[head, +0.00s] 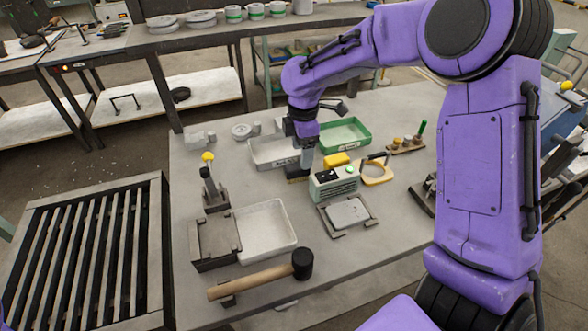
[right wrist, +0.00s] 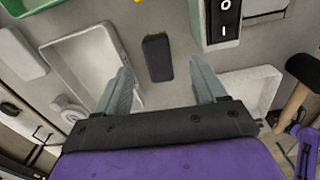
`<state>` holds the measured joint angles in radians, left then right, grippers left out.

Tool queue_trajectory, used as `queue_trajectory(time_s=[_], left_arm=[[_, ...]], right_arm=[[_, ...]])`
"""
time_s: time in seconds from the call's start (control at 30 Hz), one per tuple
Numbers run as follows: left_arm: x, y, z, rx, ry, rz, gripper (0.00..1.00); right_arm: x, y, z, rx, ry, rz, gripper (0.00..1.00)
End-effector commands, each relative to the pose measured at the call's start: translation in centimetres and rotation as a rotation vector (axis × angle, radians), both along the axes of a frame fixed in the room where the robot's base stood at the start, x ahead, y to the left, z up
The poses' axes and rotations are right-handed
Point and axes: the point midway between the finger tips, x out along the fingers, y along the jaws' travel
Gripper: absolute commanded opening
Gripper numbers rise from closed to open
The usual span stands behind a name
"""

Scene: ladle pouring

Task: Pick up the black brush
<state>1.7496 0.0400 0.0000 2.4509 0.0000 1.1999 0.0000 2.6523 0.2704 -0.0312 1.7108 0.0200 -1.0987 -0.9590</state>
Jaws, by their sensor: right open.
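The black brush (right wrist: 158,58) is a small dark block lying flat on the table. In the right wrist view it sits beyond my right gripper (right wrist: 163,82), in line with the gap between its two grey fingers. The fingers are apart with nothing between them. In the head view my right gripper (head: 304,160) points down over the table, and the dark brush (head: 296,173) shows partly just below it, beside the device with the switch. How much height is left between fingertips and brush is hard to tell. My left gripper is not in view.
A pale green device (head: 335,183) with a black switch stands close to the brush. A grey tray (head: 258,160), a green tray (head: 362,141) and a white tray (head: 290,240) surround the spot. A mallet (head: 250,284) lies at the front. Free table lies right of the front-centre plate.

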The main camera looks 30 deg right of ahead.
Motion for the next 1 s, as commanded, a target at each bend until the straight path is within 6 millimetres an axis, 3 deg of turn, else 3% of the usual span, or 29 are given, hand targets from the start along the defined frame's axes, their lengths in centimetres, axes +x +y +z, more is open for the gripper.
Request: queue_trajectory(time_s=[0.4, 0.63, 0.67, 0.83, 1.0], left_arm=[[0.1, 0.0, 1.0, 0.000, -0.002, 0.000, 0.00], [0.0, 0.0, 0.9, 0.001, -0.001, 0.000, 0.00], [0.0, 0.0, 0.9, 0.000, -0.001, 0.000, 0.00], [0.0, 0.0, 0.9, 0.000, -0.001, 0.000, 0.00], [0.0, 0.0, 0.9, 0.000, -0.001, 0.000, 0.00]], right_arm=[[0.5, 1.1, -6.0, -0.001, 0.003, 0.001, 0.70], [0.6, 1.2, -6.4, -0.001, -0.001, 0.003, 0.70], [0.6, 1.2, -6.4, -0.001, -0.001, 0.003, 0.67], [0.6, 1.2, -6.4, -0.001, -0.001, 0.004, 0.13], [0.6, 1.2, -6.4, -0.001, -0.001, 0.003, 0.13]])
